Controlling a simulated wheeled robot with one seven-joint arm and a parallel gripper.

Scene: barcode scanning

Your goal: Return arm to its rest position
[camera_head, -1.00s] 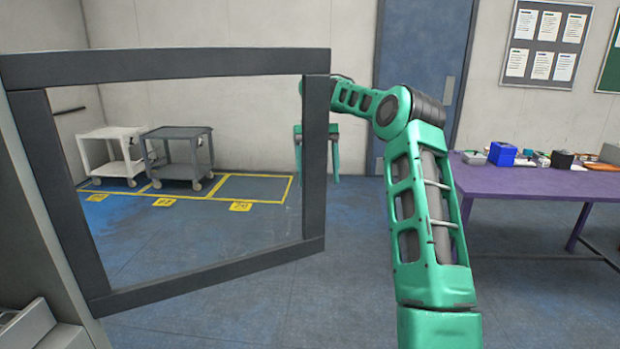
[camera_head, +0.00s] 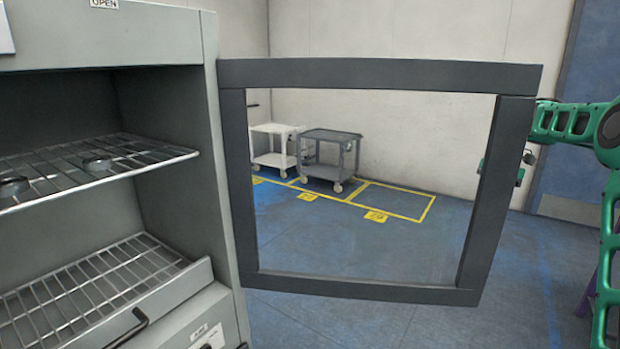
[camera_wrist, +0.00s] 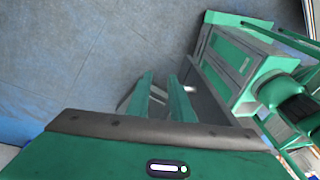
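My green arm (camera_head: 612,200) shows at the right edge of the head view, bent at a dark joint, with one link reaching left behind the open door. My gripper is mostly hidden there by the door's right bar. In the wrist view my gripper (camera_wrist: 161,80) has two green fingers with a gap between them and nothing held. Bare blue floor lies beyond the fingers.
A grey cabinet (camera_head: 170,120) with wire racks (camera_head: 100,285) stands at left. Its dark-framed door (camera_head: 380,75) stands open in front of the arm. A white cart (camera_head: 272,160) and a grey cart (camera_head: 330,137) stand by the far wall. The blue floor (camera_head: 360,245) between is clear.

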